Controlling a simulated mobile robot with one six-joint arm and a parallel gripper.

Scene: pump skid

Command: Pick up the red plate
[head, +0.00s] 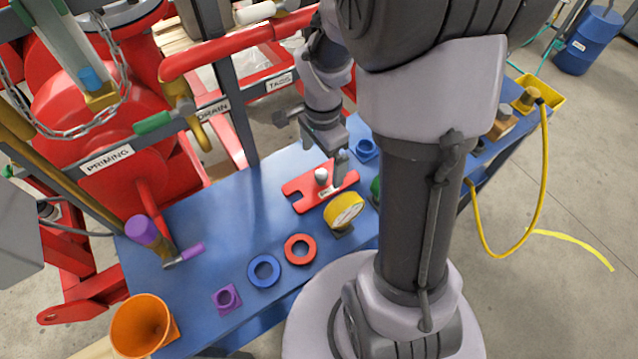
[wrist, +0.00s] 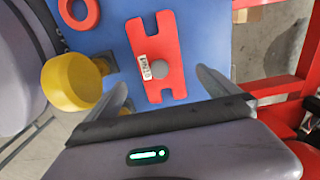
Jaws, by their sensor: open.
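The red plate (head: 307,199) lies flat on the blue bench top, with a notch at each end, a round grey knob and a small white label. In the wrist view the red plate (wrist: 165,35) lies just beyond the fingertips, its near end roughly between them in the picture. My gripper (head: 333,165) hangs over the plate's right part in the head view. In the wrist view my gripper (wrist: 163,88) has its two fingers spread wide with nothing between them. My arm's links hide part of the bench on the right.
A yellow gauge (head: 344,210) stands close beside the plate; it also shows in the wrist view (wrist: 72,82). A red ring (head: 300,249), blue ring (head: 264,271) and purple block (head: 227,298) lie nearer the front. Red pipework (head: 240,48) runs behind the bench (head: 215,215).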

